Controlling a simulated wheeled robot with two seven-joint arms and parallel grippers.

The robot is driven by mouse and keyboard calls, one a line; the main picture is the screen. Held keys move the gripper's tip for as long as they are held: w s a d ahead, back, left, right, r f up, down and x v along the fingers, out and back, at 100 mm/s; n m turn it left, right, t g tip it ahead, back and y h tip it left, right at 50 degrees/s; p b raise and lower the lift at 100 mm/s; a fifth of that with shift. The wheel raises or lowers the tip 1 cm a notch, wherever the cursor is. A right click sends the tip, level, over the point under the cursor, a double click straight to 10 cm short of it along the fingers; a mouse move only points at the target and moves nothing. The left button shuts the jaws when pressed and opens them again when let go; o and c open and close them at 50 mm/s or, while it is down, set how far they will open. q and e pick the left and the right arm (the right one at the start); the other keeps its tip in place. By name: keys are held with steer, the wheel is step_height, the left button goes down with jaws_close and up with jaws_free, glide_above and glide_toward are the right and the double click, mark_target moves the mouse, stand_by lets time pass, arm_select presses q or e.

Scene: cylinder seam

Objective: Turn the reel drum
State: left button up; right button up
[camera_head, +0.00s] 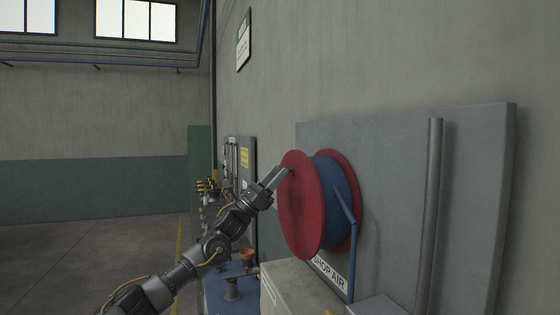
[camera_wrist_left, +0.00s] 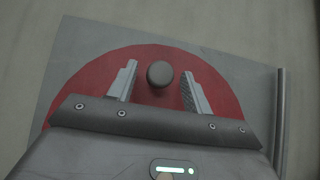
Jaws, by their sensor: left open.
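The reel drum (camera_head: 302,212) has red round flanges and blue hose wound between them, and it is mounted on a grey wall panel. My left gripper (camera_head: 281,172) is at the upper left of its front flange. In the left wrist view the red flange (camera_wrist_left: 88,88) fills the middle, with a dark round knob (camera_wrist_left: 159,74) on it. The two fingers of my left gripper (camera_wrist_left: 156,88) are open, one on each side of the knob, with gaps showing. I cannot tell how deep the fingers reach. My right gripper is not in view.
The grey panel (camera_head: 390,150) carries a vertical pipe (camera_head: 429,210) right of the drum. A blue hose end (camera_head: 351,260) hangs down past a "SHOP AIR" label (camera_head: 329,275). A beige box (camera_head: 296,288) stands below, beside a blue bench top (camera_head: 222,297).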

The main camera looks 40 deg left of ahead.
arm_select(q)
steer(key=shift+p+x, duration=0.3)
steer(key=shift+x, duration=0.5)
steer(key=shift+c, duration=0.3)
jaws_close()
